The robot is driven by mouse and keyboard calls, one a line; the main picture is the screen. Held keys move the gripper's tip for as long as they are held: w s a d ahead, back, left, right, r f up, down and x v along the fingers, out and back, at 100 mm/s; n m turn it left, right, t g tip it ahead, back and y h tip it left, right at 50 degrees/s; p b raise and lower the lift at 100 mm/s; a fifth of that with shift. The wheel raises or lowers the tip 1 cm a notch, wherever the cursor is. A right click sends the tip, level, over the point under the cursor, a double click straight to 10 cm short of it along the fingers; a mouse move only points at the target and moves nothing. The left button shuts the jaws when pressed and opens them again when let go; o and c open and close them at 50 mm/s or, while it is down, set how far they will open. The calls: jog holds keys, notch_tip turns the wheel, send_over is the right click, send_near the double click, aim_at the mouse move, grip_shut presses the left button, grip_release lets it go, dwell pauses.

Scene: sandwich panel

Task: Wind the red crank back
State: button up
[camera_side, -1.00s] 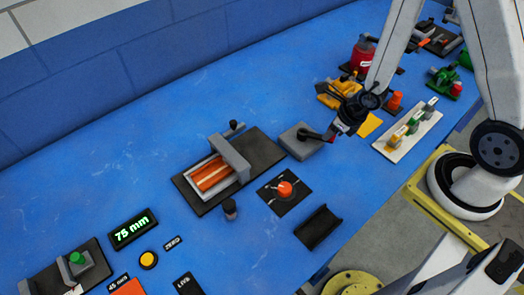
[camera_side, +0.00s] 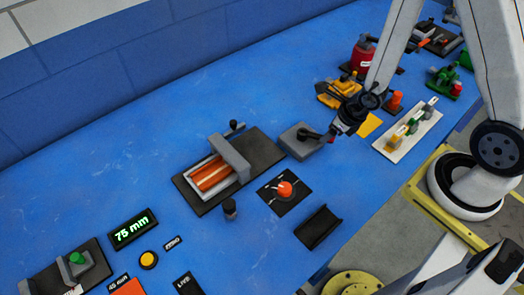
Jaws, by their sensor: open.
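A grey box (camera_side: 299,148) stands right of centre on the blue bench, with a dark crank arm (camera_side: 313,135) on its top. The crank arm reaches right towards my gripper (camera_side: 335,133). A small red part (camera_side: 334,131), apparently the crank's grip, shows at the gripper's tip. My gripper is open and close beside it, pointing down and left. The jaws are small and dark here, so I cannot tell whether they surround the red part or touch it.
A grey clamp fixture on a black plate (camera_side: 262,146) stands left of the box. An orange knob (camera_side: 285,188) and a black channel block (camera_side: 318,227) are in front. A white panel with several levers (camera_side: 418,122) lies right. A display (camera_side: 132,229) reads 75 mm.

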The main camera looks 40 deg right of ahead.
jog(key=shift+w+d+n, duration=0.15)
jog(key=shift+d+n, duration=0.15)
jog(key=shift+n, duration=0.1)
jog(key=shift+w+d+n+y, duration=0.3)
jog(key=shift+n+y, duration=0.1)
jog(key=shift+n, duration=0.2)
